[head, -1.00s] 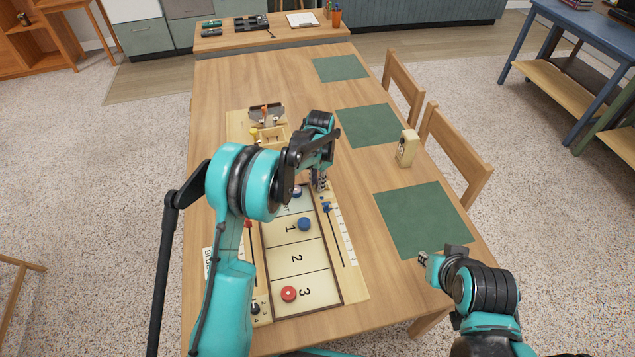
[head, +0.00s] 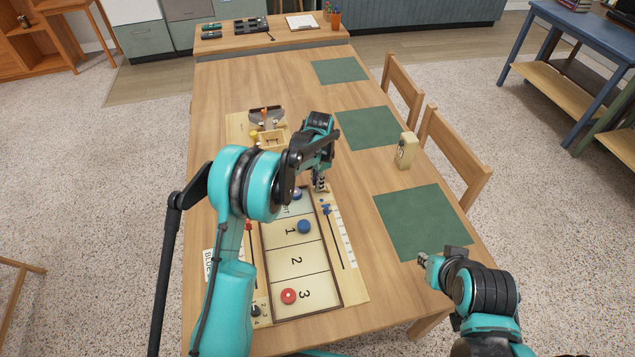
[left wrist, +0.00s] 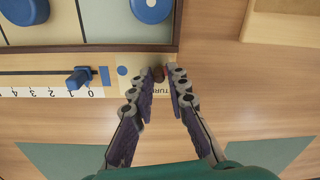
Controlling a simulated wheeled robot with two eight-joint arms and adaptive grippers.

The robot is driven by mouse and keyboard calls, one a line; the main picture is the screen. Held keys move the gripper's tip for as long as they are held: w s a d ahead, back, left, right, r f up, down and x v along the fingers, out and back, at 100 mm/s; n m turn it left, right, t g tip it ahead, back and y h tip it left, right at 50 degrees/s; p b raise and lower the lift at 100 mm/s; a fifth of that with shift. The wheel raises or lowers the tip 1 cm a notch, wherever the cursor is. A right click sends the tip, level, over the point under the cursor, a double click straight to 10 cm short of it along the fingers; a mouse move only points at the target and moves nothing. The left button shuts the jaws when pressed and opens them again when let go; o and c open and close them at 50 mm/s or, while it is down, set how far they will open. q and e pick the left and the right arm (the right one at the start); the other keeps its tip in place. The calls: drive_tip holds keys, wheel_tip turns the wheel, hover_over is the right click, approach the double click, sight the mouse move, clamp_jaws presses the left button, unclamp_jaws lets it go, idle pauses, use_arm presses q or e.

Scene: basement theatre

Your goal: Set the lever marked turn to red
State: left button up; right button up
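The lever marked turn shows in the left wrist view as a small dark reddish knob (left wrist: 158,73) at the end of the game board (left wrist: 100,62). Part of the "TURN" lettering shows beside it, and a blue dot (left wrist: 122,70) lies to its left. My left gripper (left wrist: 157,84) is open, with one finger on each side of the knob; I cannot tell whether either touches it. A red dot is not visible; the right finger covers part of that side. In the head view my left gripper (head: 320,184) hides the lever. My right gripper (head: 422,258) is small beside the near green mat.
Blue pucks (head: 303,227) and a red puck (head: 288,296) lie on the board. A blue score slider (left wrist: 80,78) is left of the lever in the left wrist view. A cream box (head: 406,150) stands right of the board. The green mats (head: 420,215) are bare.

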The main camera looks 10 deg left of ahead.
use_arm(q)
wheel_tip(320, 180, up, 12)
drive_tip(key=shift+s+d, duration=0.15)
drive_tip(key=shift+s, duration=0.05)
idle(0.5)
idle(0.4)
